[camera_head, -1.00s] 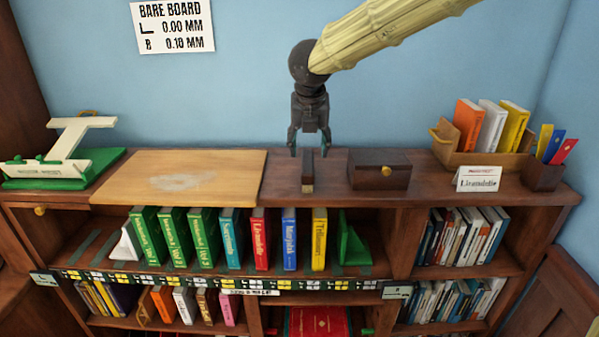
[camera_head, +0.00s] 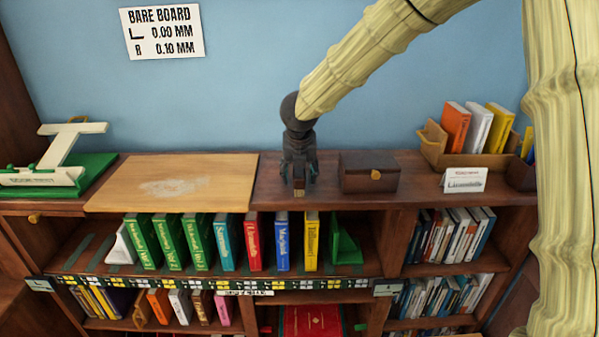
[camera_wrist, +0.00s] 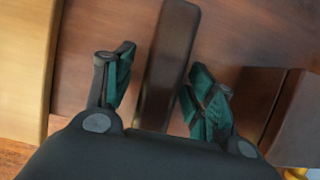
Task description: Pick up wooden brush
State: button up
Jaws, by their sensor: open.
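The wooden brush (camera_wrist: 168,55) is a long dark brown block lying on the bookcase top. In the wrist view it runs between the two green-padded fingers of my gripper (camera_wrist: 158,85), with a gap on each side. The gripper is open, and its palm hides the near end of the brush.
A dark box with a round knob (camera_head: 369,180) stands close to the right of my gripper. A pale wooden board (camera_head: 172,190) lies to the left. A book holder (camera_head: 437,147) and a white card (camera_head: 464,180) stand further right. Shelves of books are below.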

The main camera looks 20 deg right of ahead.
jog(key=c, duration=1.2)
jog(key=shift+o, duration=0.2)
notch_tip(320, 180, up, 18)
jog(key=b, duration=0.4)
